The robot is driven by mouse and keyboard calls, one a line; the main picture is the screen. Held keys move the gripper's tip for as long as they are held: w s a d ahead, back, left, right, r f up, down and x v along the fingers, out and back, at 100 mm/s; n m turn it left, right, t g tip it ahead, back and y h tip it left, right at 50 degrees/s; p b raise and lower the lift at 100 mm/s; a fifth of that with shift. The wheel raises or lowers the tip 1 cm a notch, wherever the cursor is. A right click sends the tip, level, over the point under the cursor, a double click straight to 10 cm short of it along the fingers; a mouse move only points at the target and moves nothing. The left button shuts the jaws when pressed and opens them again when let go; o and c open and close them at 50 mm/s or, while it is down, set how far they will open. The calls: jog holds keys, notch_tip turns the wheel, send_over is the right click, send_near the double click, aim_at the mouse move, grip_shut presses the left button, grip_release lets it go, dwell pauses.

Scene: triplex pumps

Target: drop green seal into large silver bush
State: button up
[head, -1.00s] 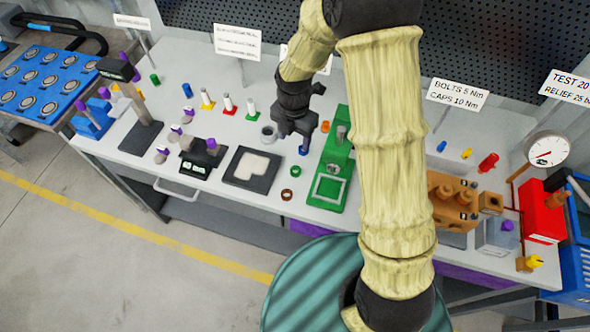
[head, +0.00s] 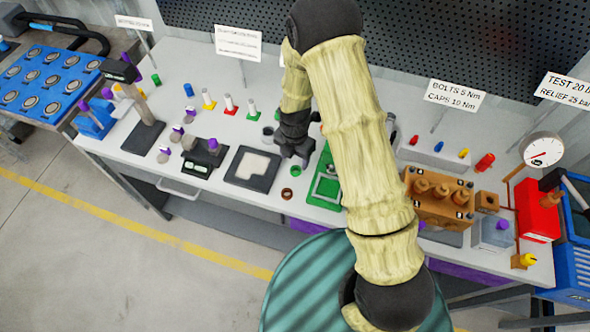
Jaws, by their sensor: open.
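The green seal (head: 295,170) is a small green ring lying on the bench top, near the front edge. The large silver bush (head: 268,134) looks like a grey hollow cylinder standing farther back on the bench, partly hidden behind my gripper. My gripper (head: 293,157) points down just behind the seal in the head view, with its fingers apart and nothing visible between them. I cannot tell its exact height above the bench, and the seal is apart from the bush.
A brown ring (head: 286,195) lies just in front of the seal. A dark tray with a pale inset (head: 252,168) is to the left. A green fixture (head: 324,188) stands close on the right, partly hidden by my arm. Several small coloured parts stand behind.

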aim_at(296, 170)
jog(key=shift+s+d+f+p, duration=0.1)
jog(key=shift+f+p, duration=0.4)
jog(key=shift+f, duration=0.1)
jog(key=shift+f+p, duration=0.7)
jog(key=shift+f, duration=1.3)
jog(key=c, duration=1.1)
